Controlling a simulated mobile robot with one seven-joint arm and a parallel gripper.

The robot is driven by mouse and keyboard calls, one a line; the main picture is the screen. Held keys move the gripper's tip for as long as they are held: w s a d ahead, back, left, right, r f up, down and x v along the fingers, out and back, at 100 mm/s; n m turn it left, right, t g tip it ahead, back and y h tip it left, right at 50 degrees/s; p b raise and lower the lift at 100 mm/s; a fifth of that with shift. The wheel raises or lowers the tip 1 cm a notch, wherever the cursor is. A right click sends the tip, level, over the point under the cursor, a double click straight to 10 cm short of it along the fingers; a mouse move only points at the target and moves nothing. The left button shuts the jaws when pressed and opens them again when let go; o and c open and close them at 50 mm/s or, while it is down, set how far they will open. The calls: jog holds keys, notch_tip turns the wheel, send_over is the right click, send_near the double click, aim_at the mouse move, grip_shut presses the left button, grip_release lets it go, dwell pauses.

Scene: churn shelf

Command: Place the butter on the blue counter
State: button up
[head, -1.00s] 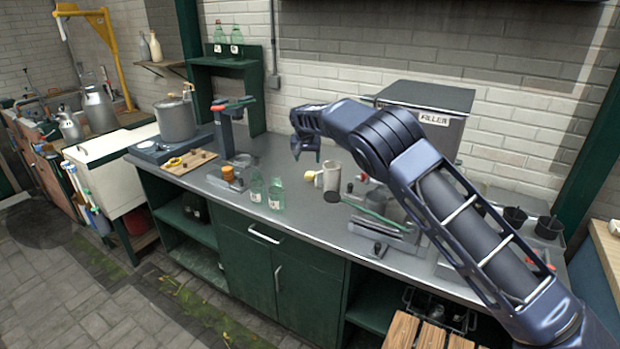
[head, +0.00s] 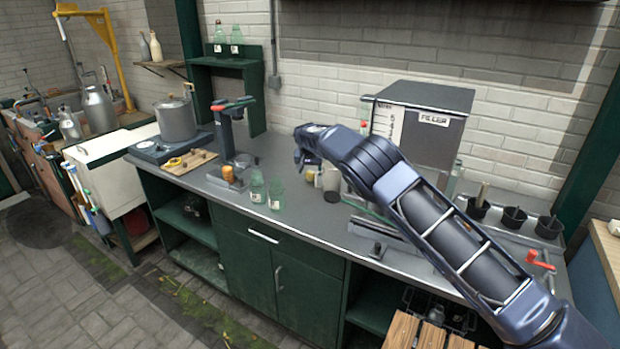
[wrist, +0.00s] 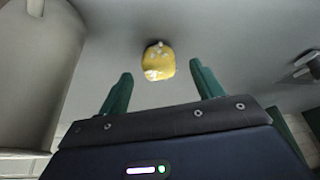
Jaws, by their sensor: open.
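A small rounded yellow lump, which looks like the butter (wrist: 157,64), rests on the grey worktop in the wrist view. It lies ahead of and between the two green fingertips of my gripper (wrist: 161,80). The fingers are apart and do not appear to touch it. In the head view the butter (head: 310,176) is partly hidden beneath my gripper (head: 304,160), beside a pale mug (head: 330,178). A counter with a blue side and wooden top (head: 606,238) shows at the far right edge of the head view; this looks like the blue counter.
A large grey pale cylinder (wrist: 30,75) stands close on the left in the wrist view. Glass jars (head: 275,195) stand left of my gripper. A filler box (head: 420,120) is behind my arm, and dark pots (head: 513,218) are at the right.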

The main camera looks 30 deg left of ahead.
jog(key=shift+x, duration=1)
jog(key=shift+c, duration=0.5)
jog(key=c, duration=1.1)
jog(key=shift+o, duration=0.2)
jog(key=shift+r, duration=0.15)
